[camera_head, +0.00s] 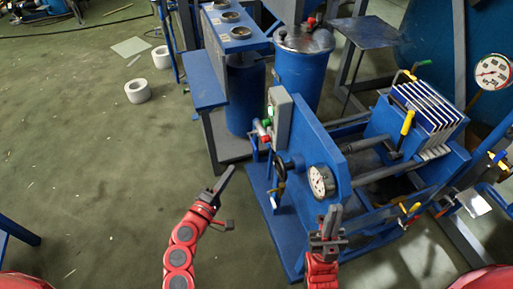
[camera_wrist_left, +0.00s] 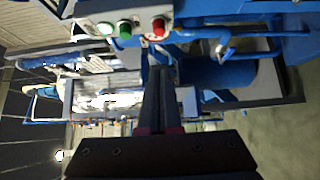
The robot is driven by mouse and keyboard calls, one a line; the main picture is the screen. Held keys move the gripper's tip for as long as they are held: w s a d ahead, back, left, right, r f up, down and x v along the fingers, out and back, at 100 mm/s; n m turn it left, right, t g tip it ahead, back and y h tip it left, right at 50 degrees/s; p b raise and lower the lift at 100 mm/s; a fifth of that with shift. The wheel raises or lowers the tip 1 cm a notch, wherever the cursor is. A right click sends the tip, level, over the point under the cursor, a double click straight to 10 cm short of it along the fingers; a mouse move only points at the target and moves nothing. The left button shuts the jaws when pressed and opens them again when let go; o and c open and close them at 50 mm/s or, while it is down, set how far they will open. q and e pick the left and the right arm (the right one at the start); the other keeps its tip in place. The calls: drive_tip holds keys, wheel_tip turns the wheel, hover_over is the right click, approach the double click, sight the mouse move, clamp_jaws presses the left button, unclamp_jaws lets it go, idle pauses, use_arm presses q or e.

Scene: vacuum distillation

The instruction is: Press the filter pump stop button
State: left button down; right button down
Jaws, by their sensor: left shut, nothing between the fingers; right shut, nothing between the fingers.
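The grey control box (camera_head: 281,118) is mounted on the blue filter press frame. In the left wrist view the box (camera_wrist_left: 90,12) carries a pale lit button, a green button (camera_wrist_left: 125,29) and a red button (camera_wrist_left: 158,27) in a row. The red button, likely the stop button, also shows small in the head view (camera_head: 266,138). My left gripper (camera_head: 229,171) is shut and empty, below and left of the box, apart from it. In the left wrist view its fingers (camera_wrist_left: 160,72) point toward the red button. My right gripper (camera_head: 331,212) is shut and empty near the pressure gauge.
Blue tanks (camera_head: 302,75) stand behind. A second gauge (camera_head: 492,72) is at the right. Green floor (camera_head: 90,180) at the left is mostly clear.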

use_arm(q)
drive_tip(key=shift+w, duration=0.1)
drive_tip(key=p, duration=0.1)
approach(267, 139)
drive_tip(key=w+a, duration=0.3)
drive_tip(key=w, duration=0.2)
drive_tip(key=d, duration=0.2)
drive_tip(key=w+d+f, duration=0.1)
drive_tip(key=d, duration=0.1)
